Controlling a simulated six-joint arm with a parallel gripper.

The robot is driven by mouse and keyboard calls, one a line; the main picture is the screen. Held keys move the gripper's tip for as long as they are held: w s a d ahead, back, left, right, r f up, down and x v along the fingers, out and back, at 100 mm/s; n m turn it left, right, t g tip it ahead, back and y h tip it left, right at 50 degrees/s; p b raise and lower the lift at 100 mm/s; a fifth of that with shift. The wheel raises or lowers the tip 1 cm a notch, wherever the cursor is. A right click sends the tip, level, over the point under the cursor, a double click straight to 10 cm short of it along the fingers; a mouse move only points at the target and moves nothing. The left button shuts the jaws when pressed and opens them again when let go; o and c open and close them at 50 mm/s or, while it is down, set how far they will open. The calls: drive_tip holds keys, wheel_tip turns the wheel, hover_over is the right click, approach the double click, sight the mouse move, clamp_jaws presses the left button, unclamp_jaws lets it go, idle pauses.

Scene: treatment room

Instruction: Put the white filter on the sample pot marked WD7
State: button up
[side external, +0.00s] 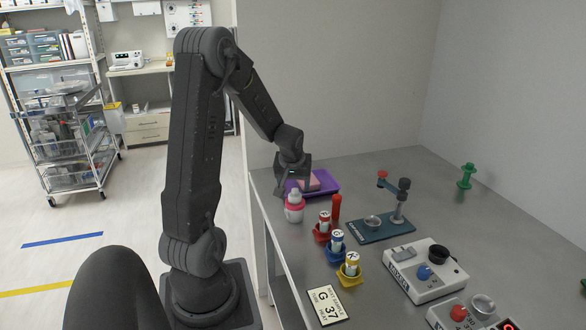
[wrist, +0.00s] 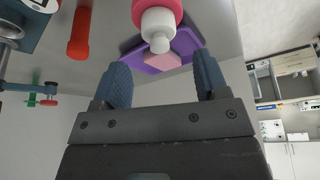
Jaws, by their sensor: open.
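My gripper (side external: 294,183) is open and empty, above the table's back left part by a purple tray. Its two blue-grey fingers (wrist: 163,78) stand apart in the wrist view. Three small white labelled pots stand in coloured holders: one in red (side external: 324,219), one in blue (side external: 337,240), one in yellow (side external: 351,263). Their marks are too small to read, so I cannot tell which is WD7. I cannot make out a white filter for certain in either view.
A white bottle with a pink collar (side external: 294,207) and a red cylinder (side external: 336,208) stand near the purple tray (side external: 325,184), which holds a pink block (side external: 312,182). A blue-based stand (side external: 381,229), white device (side external: 424,272) and G 37 card (side external: 328,306) are further right or nearer.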

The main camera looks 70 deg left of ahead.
drive_tip(key=v, duration=0.7)
drive_tip(key=w+d+r+m+t+h, duration=0.1)
drive_tip(key=d+r+m, duration=0.2)
drive_tip(key=d, duration=0.6)
drive_tip(key=w+d+r+m+t, duration=0.1)
drive_tip(key=d+r+m, duration=0.25)
drive_tip(key=d, duration=0.45)
drive_tip(key=s+d+r+m+t+h, duration=0.1)
drive_tip(key=s+d+m, duration=0.5)
drive_tip(key=d, duration=0.8)
drive_tip(key=shift+s+r+t+h, duration=0.3)
drive_tip(key=shift+s+r+h, duration=0.4)
drive_tip(key=shift+s+h, duration=0.3)
